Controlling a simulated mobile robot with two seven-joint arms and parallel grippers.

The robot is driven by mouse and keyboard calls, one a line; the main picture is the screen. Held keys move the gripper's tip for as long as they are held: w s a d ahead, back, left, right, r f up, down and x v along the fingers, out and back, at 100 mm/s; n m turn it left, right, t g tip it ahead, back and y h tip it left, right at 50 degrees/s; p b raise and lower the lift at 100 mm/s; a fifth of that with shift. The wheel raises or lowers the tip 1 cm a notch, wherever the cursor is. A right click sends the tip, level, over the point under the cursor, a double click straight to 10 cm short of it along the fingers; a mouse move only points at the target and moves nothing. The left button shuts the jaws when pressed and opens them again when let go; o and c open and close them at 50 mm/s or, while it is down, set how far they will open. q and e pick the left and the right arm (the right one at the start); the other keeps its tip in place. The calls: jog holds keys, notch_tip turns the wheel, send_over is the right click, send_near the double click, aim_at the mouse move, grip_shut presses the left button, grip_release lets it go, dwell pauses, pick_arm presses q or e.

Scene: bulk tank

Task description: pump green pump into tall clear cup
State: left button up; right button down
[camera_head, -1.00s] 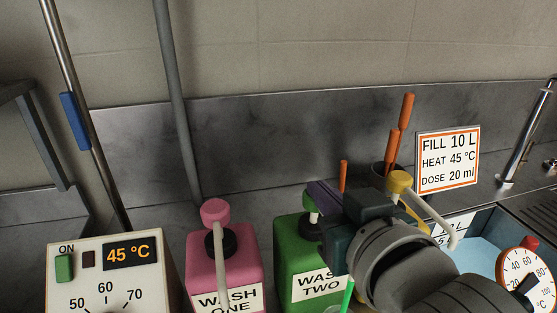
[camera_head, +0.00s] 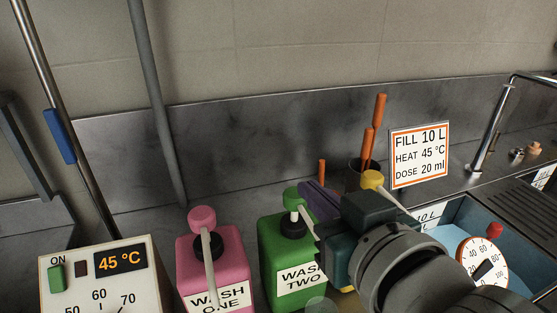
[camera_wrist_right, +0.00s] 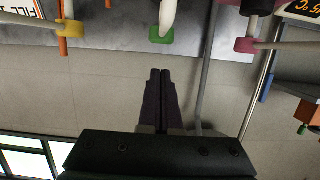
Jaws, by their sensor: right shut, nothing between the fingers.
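The green pump head (camera_head: 292,196) stands on the green jug (camera_head: 270,250) labelled WASH TWO, with a white spout pointing forward and right. My right gripper (camera_head: 308,192) is shut and empty, its dark purple fingers just right of the pump head in the head view. In the right wrist view the shut fingertips (camera_wrist_right: 160,76) lie below the green pump head (camera_wrist_right: 161,36), with a visible gap. A pale see-through rounded shape (camera_head: 320,305) at the bottom edge may be the clear cup; most of it is cut off. My left gripper is out of view.
A pink jug (camera_head: 212,265) labelled WASH ONE stands left, beside a control box (camera_head: 100,275) reading 45 °C. A yellow pump head (camera_head: 372,180) is behind my right wrist. A sign (camera_head: 419,155) reads FILL 10 L. A dial (camera_head: 482,262) and blue-lined basin lie right.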

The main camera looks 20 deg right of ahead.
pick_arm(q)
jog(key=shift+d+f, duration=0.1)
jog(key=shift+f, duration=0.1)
pick_arm(e)
jog(key=v, duration=0.6)
jog(key=shift+r, duration=0.15)
dwell(0.5)
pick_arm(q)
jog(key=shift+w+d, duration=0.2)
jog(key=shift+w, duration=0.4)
pick_arm(e)
notch_tip(320, 180, up, 2)
jog(key=shift+d+r, duration=0.1)
jog(key=shift+r, duration=0.1)
